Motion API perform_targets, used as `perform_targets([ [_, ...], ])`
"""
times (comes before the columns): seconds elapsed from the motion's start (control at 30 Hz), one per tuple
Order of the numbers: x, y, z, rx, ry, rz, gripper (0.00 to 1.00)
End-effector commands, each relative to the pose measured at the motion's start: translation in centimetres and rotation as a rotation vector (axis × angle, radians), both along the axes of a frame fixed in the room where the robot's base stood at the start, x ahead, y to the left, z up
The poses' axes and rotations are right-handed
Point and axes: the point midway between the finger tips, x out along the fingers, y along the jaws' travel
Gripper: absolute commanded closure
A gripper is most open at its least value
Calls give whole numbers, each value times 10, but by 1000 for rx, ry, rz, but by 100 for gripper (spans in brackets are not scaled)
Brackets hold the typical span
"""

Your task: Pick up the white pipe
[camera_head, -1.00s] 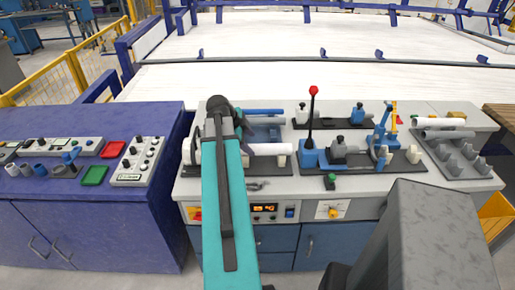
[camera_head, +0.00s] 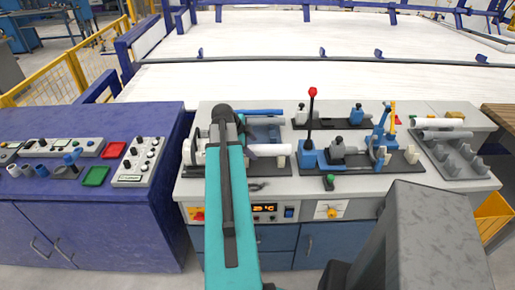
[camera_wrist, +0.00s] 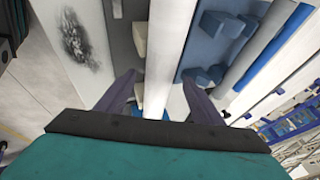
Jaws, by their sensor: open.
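The white pipe (camera_head: 270,149) lies across a dark fixture on the grey workbench, just right of my arm in the head view. My arm hides its left part. In the wrist view the white pipe (camera_wrist: 168,50) runs away from the camera, between my fingers in the picture. My gripper (camera_wrist: 160,80) is open, with one dark finger on each side of the pipe. I cannot tell whether the fingers touch it or how far above it they are. In the head view my arm hides most of the gripper.
A blue pipe (camera_head: 259,112) lies behind the white pipe. A blue press with a red-knobbed lever (camera_head: 312,91) stands to the right. Another white pipe (camera_head: 437,122) lies on a grey rack (camera_head: 462,163) at the far right. A blue cabinet (camera_head: 85,215) stands at left.

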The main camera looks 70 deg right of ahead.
Motion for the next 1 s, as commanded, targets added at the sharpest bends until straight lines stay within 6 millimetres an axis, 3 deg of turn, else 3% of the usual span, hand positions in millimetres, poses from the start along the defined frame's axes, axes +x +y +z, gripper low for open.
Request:
perform_targets([
  [0.33, -5, -11, -19, 0, 0, 0, 39],
  [0.9, -5, -10, -20, 0, -1, 2, 39],
  [1.0, -5, -10, -20, 0, -1, 2, 54],
])
